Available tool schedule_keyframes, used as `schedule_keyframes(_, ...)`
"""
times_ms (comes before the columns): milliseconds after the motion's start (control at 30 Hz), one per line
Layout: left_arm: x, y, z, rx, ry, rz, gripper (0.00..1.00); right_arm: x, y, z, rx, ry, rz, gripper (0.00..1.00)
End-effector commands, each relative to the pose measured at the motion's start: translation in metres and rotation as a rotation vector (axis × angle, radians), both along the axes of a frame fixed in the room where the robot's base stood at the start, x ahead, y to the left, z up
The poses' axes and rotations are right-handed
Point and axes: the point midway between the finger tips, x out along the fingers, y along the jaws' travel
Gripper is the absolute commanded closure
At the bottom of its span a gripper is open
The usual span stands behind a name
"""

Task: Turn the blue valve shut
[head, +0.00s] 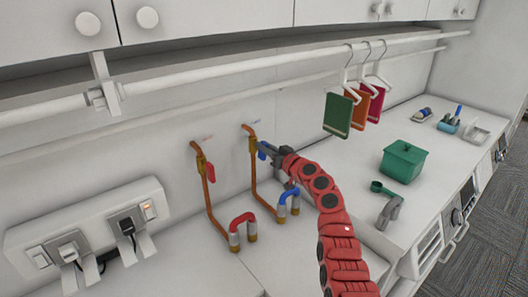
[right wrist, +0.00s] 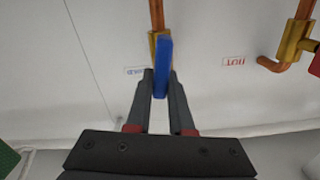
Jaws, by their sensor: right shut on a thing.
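The blue valve has a blue lever handle (head: 262,151) on a brass body (head: 252,144) set in a copper pipe on the back wall. In the right wrist view the blue handle (right wrist: 163,62) stands between the fingertips and looks roughly in line with the pipe. My right gripper (head: 266,155) is shut on this handle; its two fingers (right wrist: 161,90) sit on either side of it. The fingers partly hide the handle in the head view. My left gripper is not in view.
A second valve with a red handle (head: 210,173) is to the left on its own pipe. Red (head: 240,230) and blue (head: 288,203) hooked pipe pieces stand below. Hangers with cloths (head: 338,115) hang at right. A green box (head: 403,161) and a grey tap (head: 389,211) are on the counter.

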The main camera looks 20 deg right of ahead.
Motion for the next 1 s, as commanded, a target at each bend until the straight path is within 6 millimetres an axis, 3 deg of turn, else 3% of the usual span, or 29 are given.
schedule_keyframes(100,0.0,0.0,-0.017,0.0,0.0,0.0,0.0,0.001,-0.003,-0.006,0.095,0.035,-0.001,1.0)
schedule_keyframes(400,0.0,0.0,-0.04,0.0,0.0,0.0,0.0,0.002,-0.007,-0.007,0.364,0.133,0.0,1.0)
schedule_keyframes(1000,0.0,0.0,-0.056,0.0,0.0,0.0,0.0,0.005,-0.014,-0.013,0.9,0.329,-0.002,1.0)
